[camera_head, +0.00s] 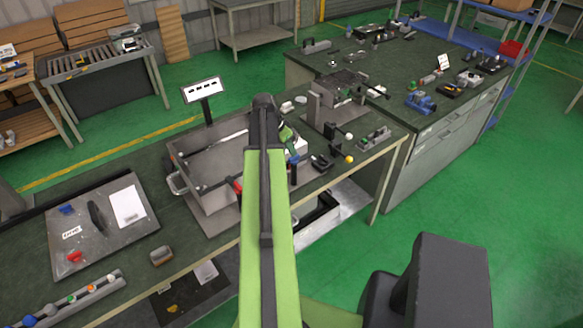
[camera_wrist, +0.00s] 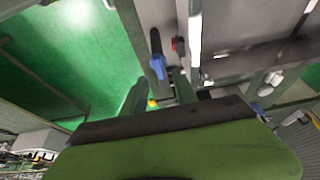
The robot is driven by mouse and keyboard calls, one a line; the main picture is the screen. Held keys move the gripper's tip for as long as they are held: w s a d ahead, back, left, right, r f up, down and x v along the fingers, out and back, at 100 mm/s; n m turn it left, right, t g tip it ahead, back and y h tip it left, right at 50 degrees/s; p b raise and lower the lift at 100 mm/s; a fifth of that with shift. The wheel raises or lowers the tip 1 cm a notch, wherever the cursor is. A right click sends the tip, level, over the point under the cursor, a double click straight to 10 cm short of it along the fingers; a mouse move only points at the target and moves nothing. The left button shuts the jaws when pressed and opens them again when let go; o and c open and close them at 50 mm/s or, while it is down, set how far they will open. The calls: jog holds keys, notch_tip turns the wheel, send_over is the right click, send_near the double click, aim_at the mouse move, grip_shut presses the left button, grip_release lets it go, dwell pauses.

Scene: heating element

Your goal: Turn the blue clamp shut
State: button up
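The blue clamp (camera_head: 293,159) is at the right end of the grey metal tray, close beside my arm in the head view. In the wrist view the blue clamp handle (camera_wrist: 158,66) hangs from a dark stem, just beyond and between my fingertips. My gripper (camera_wrist: 157,82) is open, with one finger on each side of a gap; nothing is held. Whether a finger touches the handle I cannot tell. In the head view my arm hides most of the gripper.
A red clamp (camera_head: 238,188) is on the tray's front side; it also shows in the wrist view (camera_wrist: 179,46), near the blue one. The grey tray (camera_head: 205,195) has a side handle. A fixture with a yellow ball knob (camera_head: 349,159) stands to the right.

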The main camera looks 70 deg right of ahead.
jog(key=b+x, duration=0.3)
jog(key=x, duration=0.2)
jog(key=shift+f, duration=0.2)
jog(key=shift+r, duration=0.1)
grip_shut()
jog(key=shift+d, duration=0.1)
dwell(0.8)
